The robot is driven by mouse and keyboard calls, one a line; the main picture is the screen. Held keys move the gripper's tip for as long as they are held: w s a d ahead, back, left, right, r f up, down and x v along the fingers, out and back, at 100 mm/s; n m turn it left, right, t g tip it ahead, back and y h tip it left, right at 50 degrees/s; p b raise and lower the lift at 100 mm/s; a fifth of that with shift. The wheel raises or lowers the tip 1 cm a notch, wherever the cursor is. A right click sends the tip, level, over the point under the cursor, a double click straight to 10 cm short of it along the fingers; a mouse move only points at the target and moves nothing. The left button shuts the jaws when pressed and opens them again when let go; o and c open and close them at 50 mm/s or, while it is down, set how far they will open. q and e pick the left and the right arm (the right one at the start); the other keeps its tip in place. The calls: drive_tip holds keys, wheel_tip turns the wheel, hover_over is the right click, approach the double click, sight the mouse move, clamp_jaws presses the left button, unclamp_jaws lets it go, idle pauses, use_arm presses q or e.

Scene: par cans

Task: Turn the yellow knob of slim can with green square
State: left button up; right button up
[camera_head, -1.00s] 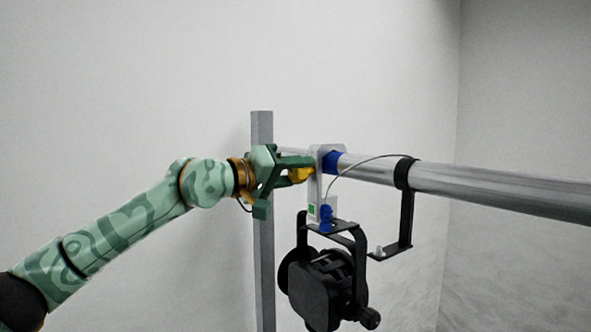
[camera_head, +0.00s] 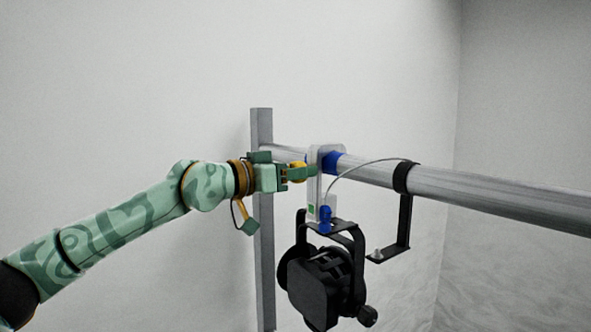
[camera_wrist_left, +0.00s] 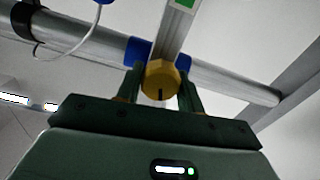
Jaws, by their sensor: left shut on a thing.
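The slim can (camera_head: 320,285) is black and hangs by a clamp bracket under a horizontal metal pipe. A small green square (camera_head: 311,209) marks its pale bracket; the square also shows at the top of the left wrist view (camera_wrist_left: 184,3). The yellow knob (camera_head: 298,170) sits on the left side of the clamp. My left gripper (camera_head: 300,173) is at the knob, its fingers shut on it. In the left wrist view the knob (camera_wrist_left: 160,79) lies between the two green fingers, with a dark mark on its face. My right gripper is not in view.
The metal pipe (camera_head: 480,189) runs to the right, with a blue band beside the clamp. An upright grey post (camera_head: 265,290) stands behind my gripper. A thin cable (camera_head: 350,168) loops from the bracket to a black hook (camera_head: 405,210).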

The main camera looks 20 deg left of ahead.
use_arm(q)
drive_tip(key=shift+f, duration=0.1)
idle(0.3)
drive_tip(key=o, duration=1)
